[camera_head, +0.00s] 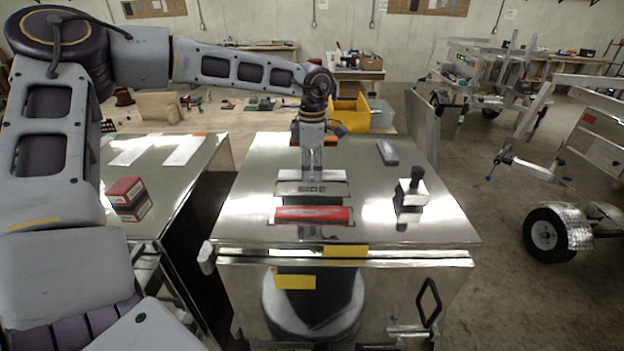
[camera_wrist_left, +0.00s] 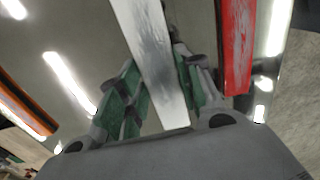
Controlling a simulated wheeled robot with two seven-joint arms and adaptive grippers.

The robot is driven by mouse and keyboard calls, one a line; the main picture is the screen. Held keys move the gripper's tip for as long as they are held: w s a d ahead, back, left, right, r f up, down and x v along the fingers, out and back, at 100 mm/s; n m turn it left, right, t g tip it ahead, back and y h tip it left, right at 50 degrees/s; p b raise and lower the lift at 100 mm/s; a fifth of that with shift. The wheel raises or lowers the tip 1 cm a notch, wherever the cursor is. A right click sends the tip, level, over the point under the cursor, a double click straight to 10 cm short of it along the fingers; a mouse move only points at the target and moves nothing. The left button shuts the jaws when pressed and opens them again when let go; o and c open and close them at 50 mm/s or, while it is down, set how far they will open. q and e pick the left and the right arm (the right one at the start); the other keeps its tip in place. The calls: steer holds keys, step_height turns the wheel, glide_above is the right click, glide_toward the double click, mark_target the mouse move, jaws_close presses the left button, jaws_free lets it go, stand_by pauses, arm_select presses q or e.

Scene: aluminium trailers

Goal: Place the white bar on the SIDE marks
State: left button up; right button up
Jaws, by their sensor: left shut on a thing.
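My left gripper (camera_head: 312,168) points down over the metal table top, shut on the white bar (camera_wrist_left: 152,62). In the left wrist view the bar runs between the green-padded fingers of the gripper (camera_wrist_left: 155,95). In the head view the bar (camera_head: 334,175) shows as a pale strip at the fingertips, just behind the SIDE marks (camera_head: 312,189). Whether it touches the surface I cannot tell. A red bar (camera_head: 314,215) lies in front of the marks; it also shows in the left wrist view (camera_wrist_left: 237,45). My right gripper is out of view.
A black-handled block (camera_head: 411,190) stands at the right of the table top (camera_head: 372,216). A grey block (camera_head: 387,152) lies behind it. Red boxes (camera_head: 127,193) sit on the left metal surface. A yellow bin (camera_head: 350,108) stands behind.

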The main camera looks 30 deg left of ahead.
mark_target(312, 173)
arm_select(q)
steer(key=shift+f+p, duration=0.35)
steer(key=shift+f, duration=1.5)
steer(key=shift+f, duration=0.2)
steer(key=o, duration=1)
steer(key=shift+r, duration=0.2)
